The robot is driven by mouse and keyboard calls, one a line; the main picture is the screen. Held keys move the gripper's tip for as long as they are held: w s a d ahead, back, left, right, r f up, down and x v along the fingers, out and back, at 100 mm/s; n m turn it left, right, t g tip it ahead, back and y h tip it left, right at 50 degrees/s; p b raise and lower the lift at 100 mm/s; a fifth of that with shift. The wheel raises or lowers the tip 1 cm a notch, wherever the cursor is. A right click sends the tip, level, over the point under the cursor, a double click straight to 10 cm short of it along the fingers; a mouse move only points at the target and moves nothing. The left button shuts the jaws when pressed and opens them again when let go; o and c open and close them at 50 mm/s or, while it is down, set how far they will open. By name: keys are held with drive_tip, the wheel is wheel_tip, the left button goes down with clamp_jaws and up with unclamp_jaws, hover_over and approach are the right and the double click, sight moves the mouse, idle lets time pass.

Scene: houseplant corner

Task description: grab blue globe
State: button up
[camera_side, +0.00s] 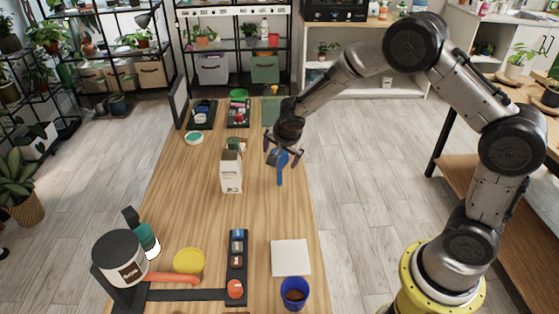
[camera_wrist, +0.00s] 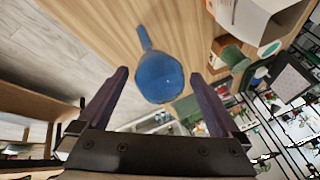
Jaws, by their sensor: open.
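The blue globe has a round bulb and a straight stem. In the wrist view the blue globe (camera_wrist: 158,80) lies between the directions of my two fingers, its stem pointing to the upper left. In the side view the blue globe (camera_side: 280,172) is near the table's right edge, its bulb partly hidden by my gripper and its stem toward the camera. My gripper (camera_side: 281,160) is open, with one finger on each side of the bulb. I cannot tell whether either finger touches it. In the wrist view the open fingers (camera_wrist: 160,76) show no grasp.
A white carton (camera_side: 231,175) stands just left of my gripper, with a green item (camera_side: 236,144) behind it. Black trays (camera_side: 238,116) lie at the far end. A white square (camera_side: 290,257), blue pot (camera_side: 294,293) and yellow lid (camera_side: 188,261) are near the front. Bare wood lies between.

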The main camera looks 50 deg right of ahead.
drive_tip(key=shift+x, duration=1.9)
drive_tip(key=c, duration=1.5)
drive_tip(key=shift+o, duration=0.2)
